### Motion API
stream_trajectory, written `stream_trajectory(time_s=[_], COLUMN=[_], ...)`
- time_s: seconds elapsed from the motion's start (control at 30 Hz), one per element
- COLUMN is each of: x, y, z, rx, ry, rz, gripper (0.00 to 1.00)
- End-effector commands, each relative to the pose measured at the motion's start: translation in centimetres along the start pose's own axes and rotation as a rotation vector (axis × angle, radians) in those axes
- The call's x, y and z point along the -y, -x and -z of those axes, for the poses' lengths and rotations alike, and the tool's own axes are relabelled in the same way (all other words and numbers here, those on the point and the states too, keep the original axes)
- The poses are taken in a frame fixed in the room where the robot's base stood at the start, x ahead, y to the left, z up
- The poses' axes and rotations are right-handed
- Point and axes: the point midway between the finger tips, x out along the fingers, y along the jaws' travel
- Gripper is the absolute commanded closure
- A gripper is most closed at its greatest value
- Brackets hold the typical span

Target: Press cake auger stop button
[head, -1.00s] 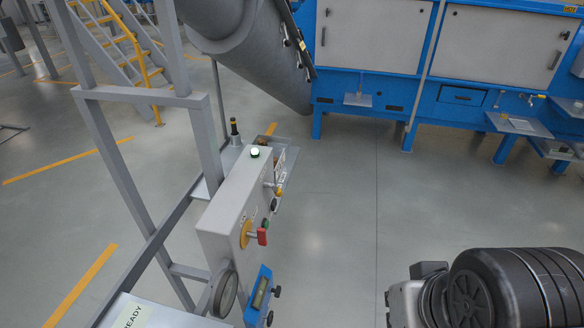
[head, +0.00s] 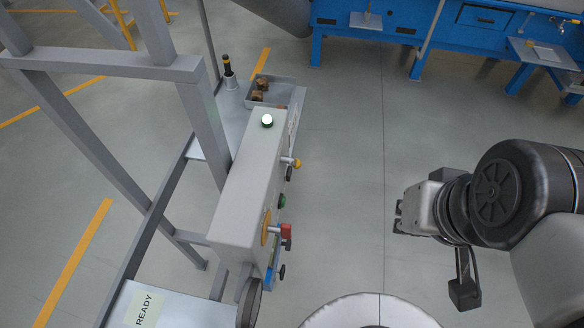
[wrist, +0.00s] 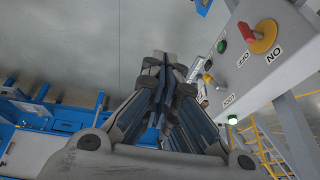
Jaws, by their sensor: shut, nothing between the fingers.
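A light grey control box (head: 243,185) stands at the middle left in the head view, its control face turned right. It carries a red switch handle (head: 286,231) on a yellow disc, a green button (head: 283,201) and a yellow knob (head: 297,162). In the wrist view the control face (wrist: 270,72) shows at upper right, with the red handle (wrist: 247,32) by OFF and ON marks and the green button (wrist: 222,46). I cannot tell which control is the stop button. My gripper (head: 398,216) is shut and empty, right of the box and clear of it; its fingers (wrist: 163,68) show in the wrist view.
A white-green lamp (head: 267,121) glows on top of the box. A grey frame (head: 100,66) stands left of it, with a READY plate (head: 145,308) below. A tray (head: 283,92) with brown lumps lies behind. Blue machinery (head: 400,30) stands at the back. Open floor separates gripper and box.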

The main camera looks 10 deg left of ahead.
Motion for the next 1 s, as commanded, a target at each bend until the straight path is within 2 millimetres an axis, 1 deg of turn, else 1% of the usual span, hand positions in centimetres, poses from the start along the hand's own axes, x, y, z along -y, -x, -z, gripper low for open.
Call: stream_trajectory(time_s=[0.07,0.13,0.27,0.3,0.37,0.4,0.47,0.53,0.67,0.73,0.77,0.8,0.93,0.97,1.0], x=[1.1,2.6,6.2,7.3,8.8,9.8,10.9,12.1,13.1,13.1,13.0,12.8,11.2,10.8,10.2], y=[-0.9,-2.0,-4.7,-5.6,-7.0,-8.0,-9.6,-11.7,-16.5,-19.5,-20.9,-22.9,-29.2,-30.6,-32.3], z=[0.1,0.4,1.5,2.1,3.1,3.8,5.0,6.5,9.4,10.8,11.3,11.9,12.9,13.0,12.9], rx=[0.057,0.129,0.317,0.380,0.475,0.539,0.634,0.748,0.954,1.062,1.106,1.164,1.322,-1.306,-1.250], ry=[-0.095,-0.233,-0.599,-0.724,-0.914,-1.043,-1.239,-1.471,-1.911,-2.152,-2.256,-2.393,-2.807,2.796,2.705], rz=[0.044,0.100,0.212,0.241,0.275,0.292,0.310,0.320,0.305,0.281,0.268,0.246,0.166,-0.141,-0.109], gripper=[1.00,1.00,1.00,1.00,1.00,1.00,1.00,1.00,1.00,1.00,1.00,1.00,1.00,1.00,1.00])
